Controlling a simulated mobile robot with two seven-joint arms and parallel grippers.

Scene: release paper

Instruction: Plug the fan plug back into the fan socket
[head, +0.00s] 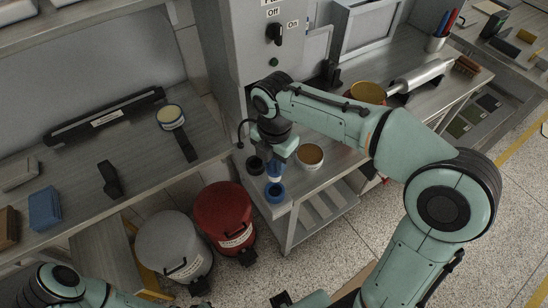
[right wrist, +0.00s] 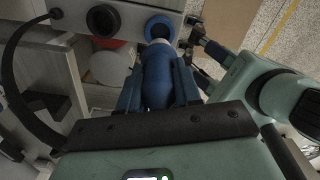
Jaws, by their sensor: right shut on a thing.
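My right gripper (head: 275,163) is shut on the blue fan plug (head: 274,173). In the right wrist view the plug (right wrist: 157,77) sits between the two fingers, its pale end toward a blue-ringed socket (right wrist: 159,28). In the head view this socket (head: 275,191) is at the bench's front corner, just below the plug. The plug's end looks very close to the ring; I cannot tell whether it touches or enters. A dark round socket (head: 255,166) lies beside it.
A round tin (head: 310,156) stands on the bench right of the sockets. A grey cabinet (head: 275,60) with a switch rises behind. A red bin (head: 224,215) and a grey bin (head: 174,245) stand below left. A black cable (right wrist: 18,85) curves at left in the wrist view.

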